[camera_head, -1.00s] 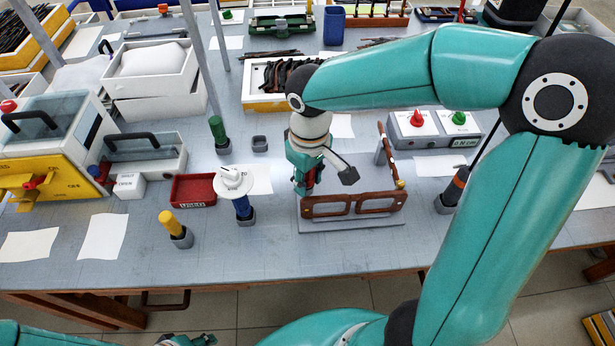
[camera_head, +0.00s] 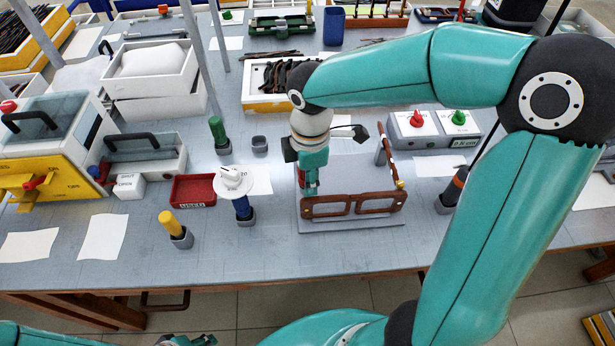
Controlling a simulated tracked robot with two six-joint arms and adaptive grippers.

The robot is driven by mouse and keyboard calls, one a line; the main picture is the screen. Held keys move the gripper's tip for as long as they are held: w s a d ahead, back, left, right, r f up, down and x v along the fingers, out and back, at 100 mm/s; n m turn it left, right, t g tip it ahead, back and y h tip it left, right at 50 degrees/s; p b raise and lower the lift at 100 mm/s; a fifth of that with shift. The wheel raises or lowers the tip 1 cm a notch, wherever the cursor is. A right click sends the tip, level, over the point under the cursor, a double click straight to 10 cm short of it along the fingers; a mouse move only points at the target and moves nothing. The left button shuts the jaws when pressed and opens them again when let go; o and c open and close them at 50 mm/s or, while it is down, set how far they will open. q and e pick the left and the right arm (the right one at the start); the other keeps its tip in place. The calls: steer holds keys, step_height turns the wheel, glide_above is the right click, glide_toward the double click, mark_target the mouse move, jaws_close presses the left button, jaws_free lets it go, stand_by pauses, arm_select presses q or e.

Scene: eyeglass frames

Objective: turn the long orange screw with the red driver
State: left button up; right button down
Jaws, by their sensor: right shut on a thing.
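A brown eyeglass frame (camera_head: 354,213) stands on a grey plate (camera_head: 388,222), with one temple reaching back at its right. My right gripper (camera_head: 311,183) points down over the frame's left end. It is shut on the red driver (camera_head: 301,177), of which only a narrow red strip shows. I cannot make out the driver's tip or the long orange screw at the left hinge; the gripper covers that area. A small yellow-orange piece (camera_head: 400,184) shows at the right hinge. Only a bit of my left gripper (camera_head: 190,341) shows at the bottom edge, and its fingers are unclear.
Upright yellow (camera_head: 170,223), blue (camera_head: 243,207), green (camera_head: 217,130) and dark-orange (camera_head: 456,186) handles stand in holders around the plate. A red tray (camera_head: 193,190) lies left. A grey box with red and green knobs (camera_head: 433,128) stands behind right. The front table strip is clear.

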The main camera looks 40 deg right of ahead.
steer(key=shift+s+f+n, duration=0.15)
steer(key=shift+f+n, duration=0.15)
steer(key=shift+r, duration=0.2)
steer(key=shift+w+r+p, duration=0.2)
steer(key=shift+r+p, duration=0.4)
steer(key=shift+p, duration=0.05)
steer(key=shift+r+p, duration=1.7)
steer(key=shift+r, duration=0.45)
